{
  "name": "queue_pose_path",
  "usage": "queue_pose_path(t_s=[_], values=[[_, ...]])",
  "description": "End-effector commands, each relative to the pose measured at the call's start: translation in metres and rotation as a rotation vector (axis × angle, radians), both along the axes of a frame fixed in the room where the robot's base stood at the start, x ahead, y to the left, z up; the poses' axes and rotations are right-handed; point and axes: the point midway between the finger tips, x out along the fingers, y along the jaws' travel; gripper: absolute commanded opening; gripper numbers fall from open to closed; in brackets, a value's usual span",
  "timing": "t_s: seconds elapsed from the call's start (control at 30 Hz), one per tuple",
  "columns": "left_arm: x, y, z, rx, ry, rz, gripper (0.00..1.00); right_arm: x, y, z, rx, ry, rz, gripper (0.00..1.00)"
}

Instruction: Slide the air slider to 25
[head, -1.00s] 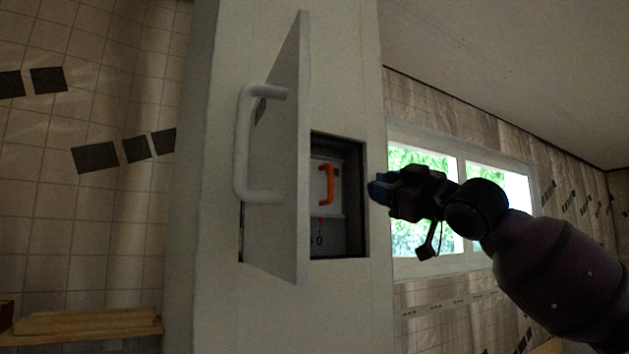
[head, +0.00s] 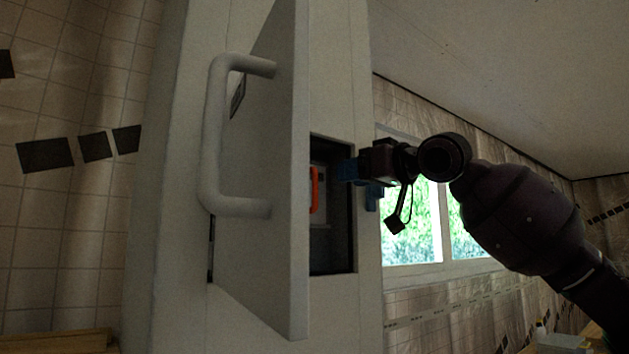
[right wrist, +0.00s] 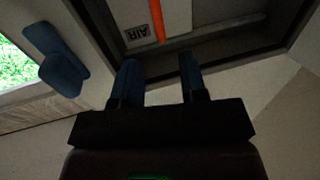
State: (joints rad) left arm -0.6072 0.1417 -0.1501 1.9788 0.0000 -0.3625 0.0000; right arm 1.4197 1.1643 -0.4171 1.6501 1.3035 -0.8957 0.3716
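The air slider has an orange handle (head: 314,190) on a pale plate inside a dark recess in the white pillar. The half-open white door (head: 262,170) hides the left part of the recess. In the right wrist view the orange handle (right wrist: 157,22) shows at the top, beside a label reading AIR (right wrist: 136,33). My right gripper (head: 352,172) is at the right edge of the recess, to the right of the handle and apart from it. Its blue fingers also show in the right wrist view (right wrist: 160,75), spread with nothing between them. My left gripper is not in view.
The door has a large white grip bar (head: 214,135) and swings out to the left of the recess. The recess's right edge (head: 354,235) is close to my fingers. A window (head: 420,220) lies behind my right arm. A wooden surface (head: 60,342) shows at the lower left.

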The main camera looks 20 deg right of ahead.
Motion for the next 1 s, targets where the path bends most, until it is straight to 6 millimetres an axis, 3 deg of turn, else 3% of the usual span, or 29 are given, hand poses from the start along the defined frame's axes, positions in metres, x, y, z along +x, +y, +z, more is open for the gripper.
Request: queue_pose_path(t_s=[0.5,1.0], values=[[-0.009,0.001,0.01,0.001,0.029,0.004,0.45,0.07,0.042,0.001,-0.001,0.0,-0.001,0.39],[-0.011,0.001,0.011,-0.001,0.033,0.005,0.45,0.08,0.049,-0.001,-0.003,-0.002,-0.001,0.39]])
